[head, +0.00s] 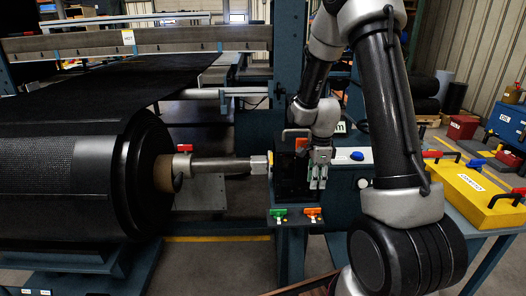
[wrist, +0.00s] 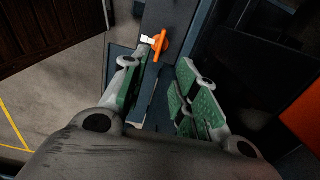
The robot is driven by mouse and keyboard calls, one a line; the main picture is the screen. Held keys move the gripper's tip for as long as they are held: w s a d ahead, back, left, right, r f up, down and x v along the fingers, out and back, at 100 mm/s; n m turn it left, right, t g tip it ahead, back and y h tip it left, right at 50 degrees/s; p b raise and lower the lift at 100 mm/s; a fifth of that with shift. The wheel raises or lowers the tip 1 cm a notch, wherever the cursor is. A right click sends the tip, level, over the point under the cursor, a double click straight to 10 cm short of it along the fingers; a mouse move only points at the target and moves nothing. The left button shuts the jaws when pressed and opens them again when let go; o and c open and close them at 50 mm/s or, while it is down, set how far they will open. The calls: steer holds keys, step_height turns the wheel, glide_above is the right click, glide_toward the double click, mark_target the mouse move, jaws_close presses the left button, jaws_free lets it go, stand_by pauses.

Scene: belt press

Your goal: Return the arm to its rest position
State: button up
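My gripper (head: 318,184) points down in front of the dark block at the end of the roller shaft in the head view. In the wrist view its two green-padded fingers (wrist: 162,85) are apart with nothing held between them. An orange valve handle (head: 313,212) sits just below the fingertips. In the wrist view the orange handle (wrist: 161,45) lies beyond the fingers, apart from them. A green handle (head: 278,213) is beside it on the left. My arm is bent, reaching up and then down to the machine.
A large black belt roll (head: 80,170) fills the left, its shaft (head: 220,166) running to the machine frame. A blue post (head: 289,60) stands behind my gripper. A yellow box (head: 475,190) lies on the blue table at right. A blue button (head: 357,156) is right of my gripper.

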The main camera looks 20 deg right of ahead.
steer(key=s+a+r+n+t, duration=0.2)
steer(key=s+r+n, duration=0.8)
steer(key=s+r, duration=0.1)
steer(key=s+a+r+n+t, duration=0.2)
steer(key=s+a+r+n, duration=0.1)
steer(key=s+r+n, duration=0.8)
steer(key=v, duration=0.3)
steer(key=shift+s+r, duration=0.2)
steer(key=shift+s, duration=0.1)
